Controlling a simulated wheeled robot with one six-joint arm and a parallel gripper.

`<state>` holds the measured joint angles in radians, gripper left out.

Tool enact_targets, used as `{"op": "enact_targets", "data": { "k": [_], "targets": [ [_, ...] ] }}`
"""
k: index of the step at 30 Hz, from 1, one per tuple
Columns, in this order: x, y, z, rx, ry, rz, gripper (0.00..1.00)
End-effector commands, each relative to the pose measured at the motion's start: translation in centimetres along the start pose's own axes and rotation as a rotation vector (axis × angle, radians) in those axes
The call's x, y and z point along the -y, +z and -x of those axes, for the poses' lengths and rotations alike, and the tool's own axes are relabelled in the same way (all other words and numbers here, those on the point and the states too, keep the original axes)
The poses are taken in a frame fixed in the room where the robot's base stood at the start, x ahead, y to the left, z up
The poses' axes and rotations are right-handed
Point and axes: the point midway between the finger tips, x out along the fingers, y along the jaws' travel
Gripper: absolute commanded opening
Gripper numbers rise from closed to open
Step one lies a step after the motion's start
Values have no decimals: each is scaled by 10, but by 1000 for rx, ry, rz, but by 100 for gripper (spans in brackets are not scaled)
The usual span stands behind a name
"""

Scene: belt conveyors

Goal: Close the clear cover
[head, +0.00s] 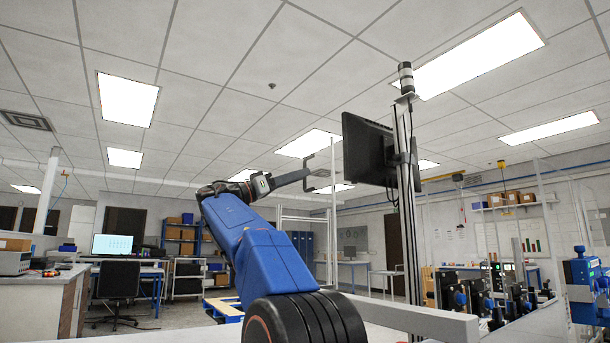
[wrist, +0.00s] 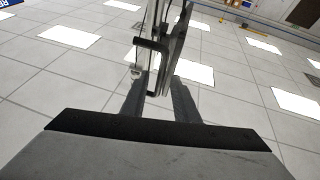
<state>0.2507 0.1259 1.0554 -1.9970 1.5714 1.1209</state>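My gripper (head: 295,177) is raised on the arm and points right in the head view. In the wrist view its two grey fingers (wrist: 160,88) stand apart, so it is open. A dark C-shaped handle (head: 305,163) is at the fingertips, and it also shows between them in the wrist view (wrist: 163,62). The fingers do not look closed on it. A thin upright pale edge (head: 334,215) runs beside the handle and may belong to the clear cover, seen nearly edge-on. The clear panel itself is hard to make out.
A black monitor (head: 367,150) on a metal post (head: 403,180) with a signal lamp stands just right of the handle. A pale beam (head: 415,326) crosses low on the right. Blue and black fixtures (head: 480,295) stand at the right. A desk and chair (head: 118,285) are far left.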

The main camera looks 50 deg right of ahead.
Motion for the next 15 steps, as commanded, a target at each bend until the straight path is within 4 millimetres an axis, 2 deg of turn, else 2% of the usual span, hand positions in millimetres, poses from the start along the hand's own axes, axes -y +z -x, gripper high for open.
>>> {"op": "enact_targets", "data": {
  "k": [1, 6, 15],
  "targets": [
    [0, 0, -8, 0, 2, 0, 28],
    [0, 0, -23, -1, 1, 0, 28],
    [0, 0, -28, 0, 0, 0, 28]
  ]
}}
